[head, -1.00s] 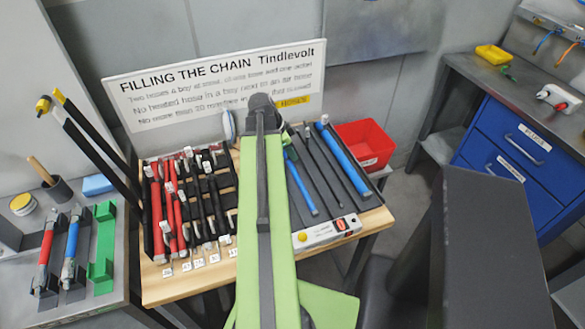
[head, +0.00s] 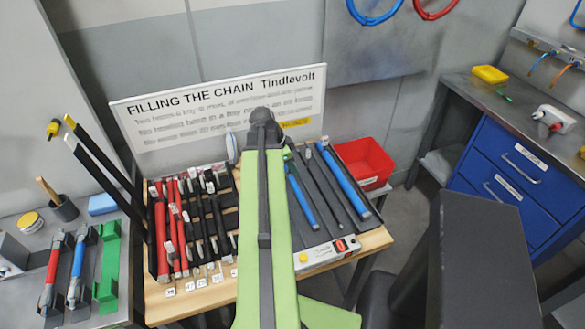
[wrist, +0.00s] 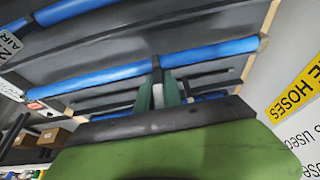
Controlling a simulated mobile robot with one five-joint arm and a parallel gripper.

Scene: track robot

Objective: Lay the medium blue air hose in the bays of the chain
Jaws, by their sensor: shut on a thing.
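In the wrist view my gripper (wrist: 158,84) is shut on a blue hose (wrist: 105,75), which runs across the picture at the fingertips. In the head view this seems to be the shorter blue hose (head: 302,198), right of my green arm. A longer blue hose (head: 344,180) lies to its right, with dark strips between them. The black slotted rack (head: 153,245), which appears to be the chain, stands left of my arm with red and black lengths in its bays. My arm hides part of the bench, and my jaws barely show there.
A red bin (head: 365,163) stands at the bench's right back corner. A sign board (head: 220,108) stands behind the bench. A white box (head: 318,258) with buttons sits at the front edge. A side table (head: 25,260) at left holds a green fixture (head: 108,265).

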